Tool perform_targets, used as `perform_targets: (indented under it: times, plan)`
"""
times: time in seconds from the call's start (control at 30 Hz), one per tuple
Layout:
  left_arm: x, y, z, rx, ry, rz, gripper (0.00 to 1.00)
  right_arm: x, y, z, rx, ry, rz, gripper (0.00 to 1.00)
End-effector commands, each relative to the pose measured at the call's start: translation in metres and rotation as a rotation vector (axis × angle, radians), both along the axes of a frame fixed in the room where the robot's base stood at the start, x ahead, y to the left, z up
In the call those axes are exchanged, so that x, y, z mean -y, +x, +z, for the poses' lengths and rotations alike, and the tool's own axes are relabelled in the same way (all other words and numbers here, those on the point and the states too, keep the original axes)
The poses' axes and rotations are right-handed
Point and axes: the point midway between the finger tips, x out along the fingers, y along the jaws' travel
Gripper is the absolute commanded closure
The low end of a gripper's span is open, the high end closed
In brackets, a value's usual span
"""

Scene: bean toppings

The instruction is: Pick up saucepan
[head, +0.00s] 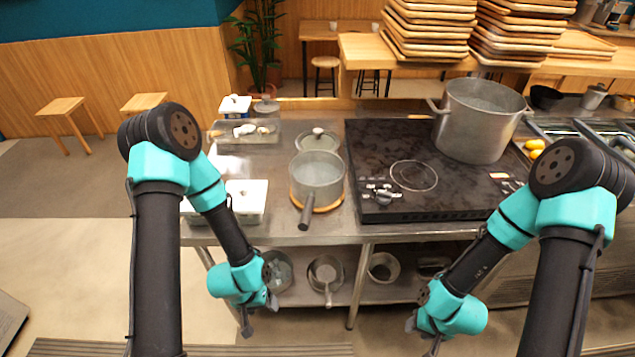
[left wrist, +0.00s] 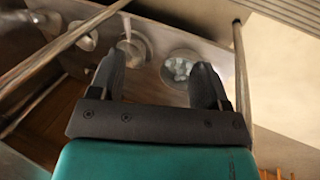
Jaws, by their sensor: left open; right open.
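A grey metal saucepan (head: 317,176) stands upright on a round wooden trivet (head: 329,207) on the steel counter, left of the cooktop. Its dark handle (head: 306,214) points toward the counter's front edge. My left gripper (head: 246,325) hangs in front of the counter, below the countertop and left of the saucepan, apart from it. In the left wrist view its two fingers (left wrist: 160,85) are spread with nothing between them. My right gripper (head: 422,340) hangs low in front of the counter, right of the saucepan. It is open and touches nothing I can see.
A black cooktop (head: 385,150) lies right of the saucepan, with a large stockpot (head: 478,122) at its back right. A lid (head: 318,139) lies behind the saucepan. A white-lidded container (head: 246,198) stands to its left. Pans sit on the lower shelf (head: 300,291).

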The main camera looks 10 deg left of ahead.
Motion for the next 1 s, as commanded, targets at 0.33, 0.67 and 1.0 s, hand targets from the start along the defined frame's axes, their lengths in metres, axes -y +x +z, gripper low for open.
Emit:
perform_targets:
  times: [0.33,0.67,1.0]
  plan:
    - [0.0,0.0,0.0,0.0,0.0,0.0,0.36,0.0,0.0,0.0,0.0,0.0,0.0,0.57]
    - [0.001,0.0,0.0,0.0,-0.001,-0.009,0.44,0.0,0.0,0.0,0.0,0.0,0.0,0.57]
    - [0.039,-0.019,0.007,-0.004,-0.058,-0.597,0.44,0.0,0.0,0.0,0.0,0.0,0.0,0.57]
